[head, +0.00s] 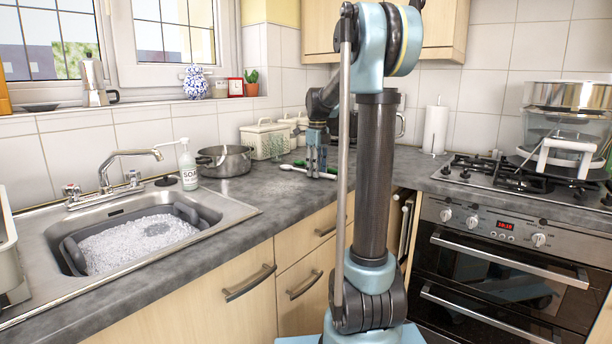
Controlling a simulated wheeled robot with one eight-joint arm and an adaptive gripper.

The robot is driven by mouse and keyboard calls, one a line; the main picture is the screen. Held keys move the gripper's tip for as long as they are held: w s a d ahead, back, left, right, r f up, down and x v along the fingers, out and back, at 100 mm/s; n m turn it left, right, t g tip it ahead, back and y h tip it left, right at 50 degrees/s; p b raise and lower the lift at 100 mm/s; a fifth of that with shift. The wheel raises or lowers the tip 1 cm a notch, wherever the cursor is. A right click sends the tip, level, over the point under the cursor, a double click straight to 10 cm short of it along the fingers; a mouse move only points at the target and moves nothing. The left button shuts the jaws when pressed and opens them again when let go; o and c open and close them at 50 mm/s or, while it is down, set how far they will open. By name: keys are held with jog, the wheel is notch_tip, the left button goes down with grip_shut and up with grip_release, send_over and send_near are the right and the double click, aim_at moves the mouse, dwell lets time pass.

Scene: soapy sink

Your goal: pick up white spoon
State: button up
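A white spoon (290,168) lies on the grey worktop, to the right of the steel pot. Its left end shows clearly, and its right part runs toward my gripper's fingers. My gripper (317,174) points down at the worktop, with its fingertips at or just above the spoon's right part. The view is too small to tell whether the fingers touch the spoon or are shut on it. A green utensil (300,163) lies just behind the spoon, partly hidden by my gripper.
A steel pot (224,160) and a soap bottle (188,166) stand left of the spoon. Cream canisters (264,140) stand behind it. The sink (229,209) holds a grey basin of suds at left. A gas hob (480,175) is at right. The worktop front is clear.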

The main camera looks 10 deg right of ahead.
jog(key=shift+c, duration=0.4)
grip_shut()
